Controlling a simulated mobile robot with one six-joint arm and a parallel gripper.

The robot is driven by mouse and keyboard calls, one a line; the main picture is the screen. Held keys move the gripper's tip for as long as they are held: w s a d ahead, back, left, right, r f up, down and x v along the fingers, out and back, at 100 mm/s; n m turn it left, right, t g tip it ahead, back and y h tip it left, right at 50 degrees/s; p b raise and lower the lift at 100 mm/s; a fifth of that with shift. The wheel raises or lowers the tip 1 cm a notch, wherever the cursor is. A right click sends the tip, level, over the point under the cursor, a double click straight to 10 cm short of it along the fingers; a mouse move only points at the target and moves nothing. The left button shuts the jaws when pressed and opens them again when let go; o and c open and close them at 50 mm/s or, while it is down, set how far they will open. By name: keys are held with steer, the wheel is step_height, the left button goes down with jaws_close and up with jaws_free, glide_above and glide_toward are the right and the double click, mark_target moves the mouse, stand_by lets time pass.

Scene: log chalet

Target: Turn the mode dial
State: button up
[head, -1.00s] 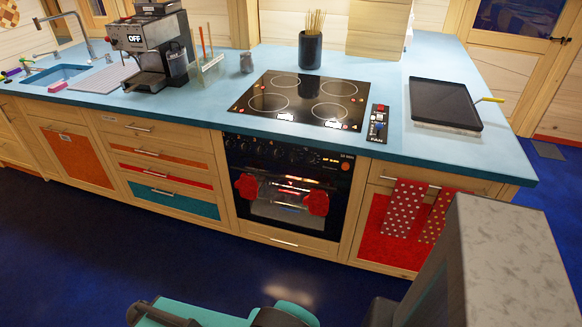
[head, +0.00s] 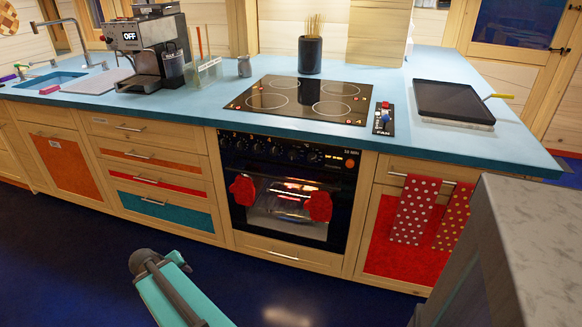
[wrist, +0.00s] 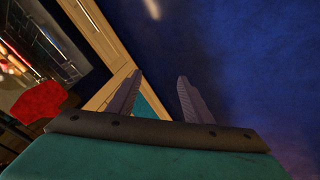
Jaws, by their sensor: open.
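A black oven (head: 290,200) is built into the counter front, with a row of several dark knobs (head: 266,147) and a small orange display along its top. I cannot read which knob is the mode dial. The oven window (head: 285,205) glows inside. My gripper (wrist: 158,92) shows in the wrist view with its two dark fingers apart and nothing between them. It is over the blue floor, and the oven front (wrist: 40,50) is off to the left, apart from the fingers. The knobs are not clearly visible in the wrist view.
Red mitts (head: 318,207) hang on the oven handle. A black cooktop (head: 300,99), a small control panel (head: 384,119) and a griddle (head: 452,101) are on the blue counter. Dotted towels (head: 415,210) hang at right. A grey-topped block (head: 530,240) stands near right. The floor ahead is clear.

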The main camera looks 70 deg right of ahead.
steer(key=s+d+r+m+h+b, duration=0.1)
steer(key=d+r+h+b, duration=0.15)
steer(key=d+b, duration=0.4)
steer(key=s+d+r+m+t+h+b, duration=0.15)
steer(key=d+r+b, duration=0.25)
steer(key=d, duration=0.5)
steer(key=s+d+r+m+h+b, duration=0.2)
steer(key=d+r+b, duration=0.1)
steer(key=d+b, duration=0.3)
steer(key=s+d+r+m+g+h+b, duration=0.1)
steer(key=s+d+r+m+h+b, duration=0.1)
steer(key=s+d+r+b, duration=0.4)
steer(key=s+d+r+m+g+h+b, duration=0.1)
steer(key=s+d+r+h+b, duration=0.3)
steer(key=s+r+b, duration=0.4)
steer(key=s+d+r+m, duration=0.1)
steer(key=s, duration=0.3)
steer(key=shift+s+d+r+m+g+h, duration=0.25)
steer(key=shift+s+d+m+g+h, duration=0.05)
steer(key=shift+s+d+m+g, duration=0.1)
steer(key=shift+d+r+p, duration=0.15)
steer(key=shift+d+p, duration=0.2)
steer(key=shift+p, duration=0.45)
steer(key=shift+w+d+p, duration=0.1)
steer(key=shift+d+p, duration=0.25)
steer(key=shift+p, duration=0.5)
steer(key=shift+d+p, duration=0.3)
steer(key=shift+p, duration=0.5)
